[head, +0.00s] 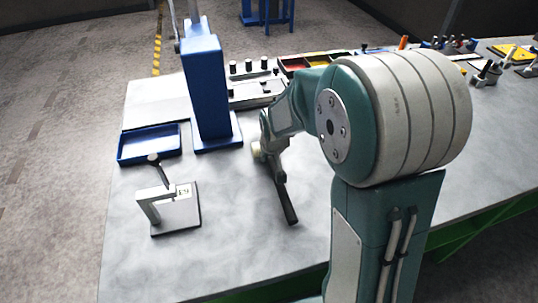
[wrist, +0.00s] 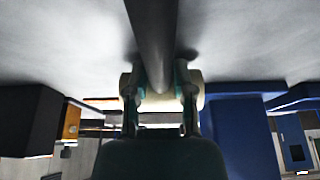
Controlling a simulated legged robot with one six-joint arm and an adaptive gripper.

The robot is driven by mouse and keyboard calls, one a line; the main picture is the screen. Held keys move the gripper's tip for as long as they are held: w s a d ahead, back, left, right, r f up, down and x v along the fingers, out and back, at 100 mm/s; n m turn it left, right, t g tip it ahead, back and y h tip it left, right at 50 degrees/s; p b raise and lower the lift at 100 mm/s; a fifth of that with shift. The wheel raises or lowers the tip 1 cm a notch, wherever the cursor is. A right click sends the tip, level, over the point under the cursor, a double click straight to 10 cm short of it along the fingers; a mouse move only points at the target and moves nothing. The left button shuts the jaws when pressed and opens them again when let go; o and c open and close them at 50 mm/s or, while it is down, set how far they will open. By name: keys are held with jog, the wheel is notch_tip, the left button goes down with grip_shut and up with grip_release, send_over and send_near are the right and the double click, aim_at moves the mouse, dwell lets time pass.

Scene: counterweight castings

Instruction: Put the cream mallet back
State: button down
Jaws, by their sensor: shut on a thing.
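The cream mallet has a dark handle (head: 287,204) that slants down toward the front of the bench and a pale head (head: 256,150) beside my gripper (head: 272,146). In the wrist view my gripper (wrist: 160,105) is shut on the mallet, its two fingers on either side of the dark handle (wrist: 152,40), close to the cream head (wrist: 200,96). Part of the head is hidden by the fingers. I cannot tell whether the handle's end touches the bench. A pale bracket stand (head: 147,209) with a small label stands on a dark-edged base at the left front.
A blue tray (head: 148,157) lies behind the stand. A tall blue column (head: 207,95) rises from the grey bench (head: 235,240) left of my gripper. Boxes with dark knobs (head: 252,83) and colored bins (head: 305,64) line the back. The bench's front middle is clear.

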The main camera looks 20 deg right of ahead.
aim_at(273, 166)
jog(key=shift+f, duration=0.5)
jog(key=shift+c, duration=2.3)
grip_release()
jog(key=shift+o, duration=0.3)
jog(key=shift+f, duration=0.1)
jog(key=v, duration=1.2)
